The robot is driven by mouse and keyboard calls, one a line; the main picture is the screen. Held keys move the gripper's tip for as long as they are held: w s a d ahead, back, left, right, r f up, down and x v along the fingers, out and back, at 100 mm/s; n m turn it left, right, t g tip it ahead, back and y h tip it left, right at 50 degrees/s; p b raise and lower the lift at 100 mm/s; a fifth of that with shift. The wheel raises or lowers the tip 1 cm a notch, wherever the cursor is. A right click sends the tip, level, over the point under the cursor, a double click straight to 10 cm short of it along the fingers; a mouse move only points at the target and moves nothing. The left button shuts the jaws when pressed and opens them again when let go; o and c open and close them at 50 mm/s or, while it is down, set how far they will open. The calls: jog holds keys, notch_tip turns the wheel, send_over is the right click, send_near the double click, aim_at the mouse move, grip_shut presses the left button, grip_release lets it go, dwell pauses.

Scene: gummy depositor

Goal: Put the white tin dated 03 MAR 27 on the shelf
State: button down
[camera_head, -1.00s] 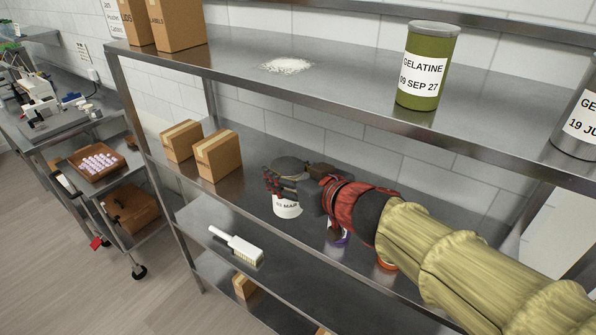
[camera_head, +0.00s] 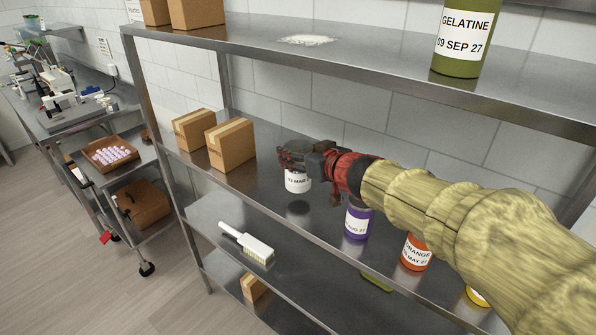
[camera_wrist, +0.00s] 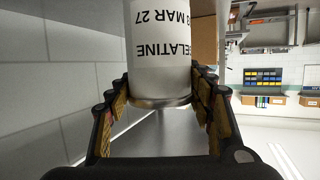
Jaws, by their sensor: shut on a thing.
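The white tin (camera_head: 297,181) is in my gripper (camera_head: 296,160), above the middle shelf (camera_head: 262,196). A dark shadow lies on the shelf below the tin, apart from it. The wrist view shows the white tin (camera_wrist: 160,50) between the two fingers of my gripper (camera_wrist: 160,100). Its label reads upside down there, with GELATINE and "3 MAR 27" visible and the first digit cut off. My gripper is shut on the tin, which looks about upright. The fingers hide its top in the head view.
The upper shelf (camera_head: 370,62) holds a green gelatine tin (camera_head: 463,38) dated 09 SEP 27 and white powder (camera_head: 307,40). Cardboard boxes (camera_head: 230,145) stand left on the middle shelf. A purple tin (camera_head: 357,222) and an orange tin (camera_head: 415,252) stand to the right. A brush (camera_head: 247,243) lies lower.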

jog(key=f+b, duration=0.1)
jog(key=f, duration=0.1)
jog(key=w+f+b, duration=0.1)
jog(key=b, duration=0.1)
jog(key=shift+a+f, duration=0.1)
jog(key=shift+f, duration=0.3)
jog(key=shift+f, duration=0.15)
jog(key=c, duration=0.8)
grip_release()
jog(key=shift+f, duration=0.1)
jog(key=shift+o, duration=0.2)
